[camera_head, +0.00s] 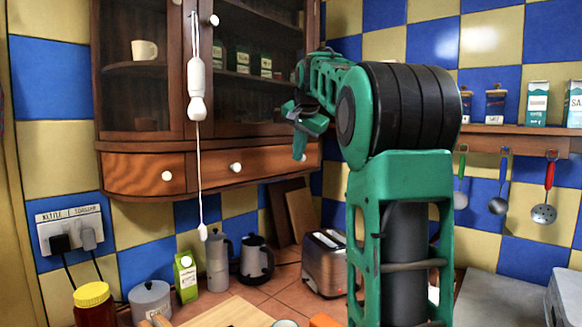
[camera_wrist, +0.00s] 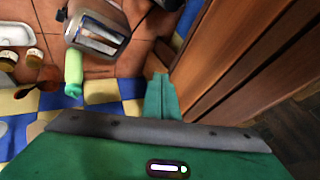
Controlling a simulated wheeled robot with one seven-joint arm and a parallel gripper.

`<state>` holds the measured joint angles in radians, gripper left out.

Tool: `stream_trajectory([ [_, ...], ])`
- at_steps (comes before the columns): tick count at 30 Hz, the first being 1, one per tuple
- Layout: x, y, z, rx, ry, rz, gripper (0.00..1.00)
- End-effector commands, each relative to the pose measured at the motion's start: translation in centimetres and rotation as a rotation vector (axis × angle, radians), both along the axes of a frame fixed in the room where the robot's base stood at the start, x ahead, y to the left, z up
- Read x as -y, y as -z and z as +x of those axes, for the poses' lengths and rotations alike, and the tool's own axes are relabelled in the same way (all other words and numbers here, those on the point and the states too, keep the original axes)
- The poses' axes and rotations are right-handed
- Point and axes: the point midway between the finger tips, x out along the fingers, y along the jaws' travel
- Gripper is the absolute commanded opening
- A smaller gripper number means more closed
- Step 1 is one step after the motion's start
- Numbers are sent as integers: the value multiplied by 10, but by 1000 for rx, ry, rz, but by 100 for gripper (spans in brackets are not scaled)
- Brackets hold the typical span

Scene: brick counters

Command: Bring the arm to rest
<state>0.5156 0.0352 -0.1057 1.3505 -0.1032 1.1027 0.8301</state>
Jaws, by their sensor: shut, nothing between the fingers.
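My gripper (camera_head: 303,132) is raised in front of the wooden wall cabinet in the head view, above the counter and to the left of my green and black arm. Its fingers point down and are together, with nothing held. In the wrist view the closed green fingers (camera_wrist: 161,97) show at the middle, beside a brown wooden surface. My bent arm stands in front of the right part of the counter and hides some of it.
The wall cabinet (camera_head: 143,172) is close by my gripper. A pull cord (camera_head: 200,172) hangs left. Utensils (camera_head: 544,207) hang under the right shelf.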

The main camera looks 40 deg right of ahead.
Motion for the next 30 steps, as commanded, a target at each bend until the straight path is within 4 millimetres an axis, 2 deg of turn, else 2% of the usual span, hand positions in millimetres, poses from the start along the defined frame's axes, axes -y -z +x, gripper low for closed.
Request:
stream_trajectory([
  [7,-9,-23,-16,-1,2,0,0],
  [16,-11,-26,-19,-4,2,2,0],
  [19,-14,-21,-22,-13,-6,4,0],
  [23,-29,7,-37,-67,-55,10,0],
  [26,-49,45,-62,-138,-119,18,0],
  [30,-81,108,-106,-250,-230,31,0],
])
